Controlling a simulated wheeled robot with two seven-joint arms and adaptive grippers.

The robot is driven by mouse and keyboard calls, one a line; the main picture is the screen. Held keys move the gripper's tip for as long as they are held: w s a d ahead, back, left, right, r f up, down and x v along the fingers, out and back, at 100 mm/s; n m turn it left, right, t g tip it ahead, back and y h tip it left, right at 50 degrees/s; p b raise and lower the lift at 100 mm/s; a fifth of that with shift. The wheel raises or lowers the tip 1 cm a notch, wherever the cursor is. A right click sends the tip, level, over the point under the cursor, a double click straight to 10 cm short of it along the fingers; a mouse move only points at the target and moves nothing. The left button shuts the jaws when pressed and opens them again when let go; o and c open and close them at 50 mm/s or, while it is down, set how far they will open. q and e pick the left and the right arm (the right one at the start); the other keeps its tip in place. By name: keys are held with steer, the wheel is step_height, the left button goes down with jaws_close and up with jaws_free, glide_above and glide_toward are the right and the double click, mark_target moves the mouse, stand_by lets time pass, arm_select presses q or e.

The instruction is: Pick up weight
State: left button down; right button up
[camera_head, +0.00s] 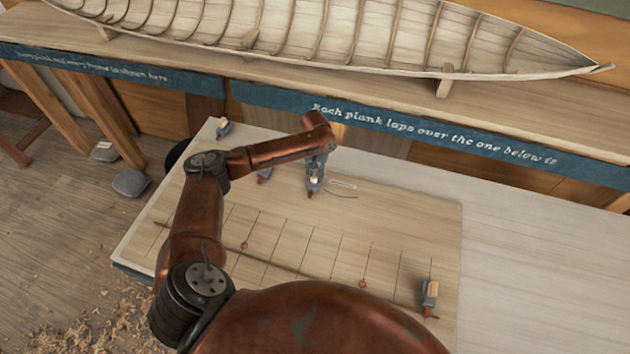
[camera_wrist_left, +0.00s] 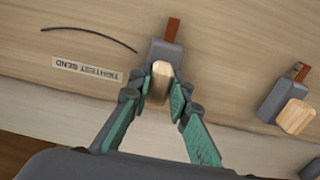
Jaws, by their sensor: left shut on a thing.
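My left gripper (camera_head: 316,168) reaches down over the far part of the pale board. It is shut on the wooden knob of a weight (camera_head: 313,188), a grey block with a reddish tip. In the left wrist view, the green-lined fingers of the left gripper (camera_wrist_left: 161,90) close on both sides of the knob of this weight (camera_wrist_left: 166,54). The weight appears to be at the board surface; I cannot tell whether it is lifted. A second weight (camera_head: 264,176) stands just to the left, and it also shows in the left wrist view (camera_wrist_left: 272,102). My right gripper is not in view.
Another weight (camera_head: 223,128) stands at the board's far left corner, and one (camera_head: 429,297) lies near its right side. A thin batten (camera_head: 300,273) crosses the drawn lines. A model hull (camera_head: 330,40) stands behind.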

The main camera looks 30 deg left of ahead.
arm_select(q)
steer(key=shift+w, duration=0.1)
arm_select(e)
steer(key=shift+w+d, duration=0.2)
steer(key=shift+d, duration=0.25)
arm_select(q)
steer(key=shift+r, duration=0.2)
steer(key=shift+r+b, duration=0.3)
steer(key=shift+r, duration=0.25)
steer(key=s+d+r+b, duration=0.1)
steer(key=s+d+r, duration=0.2)
steer(key=s+r, duration=0.2)
steer(key=s+d+r+b, duration=0.1)
steer(key=s+d+r, duration=0.2)
steer(key=s+r, duration=0.3)
steer(key=shift+s+d+r, duration=0.25)
steer(key=shift+s+r, duration=0.05)
steer(key=shift+s, duration=0.4)
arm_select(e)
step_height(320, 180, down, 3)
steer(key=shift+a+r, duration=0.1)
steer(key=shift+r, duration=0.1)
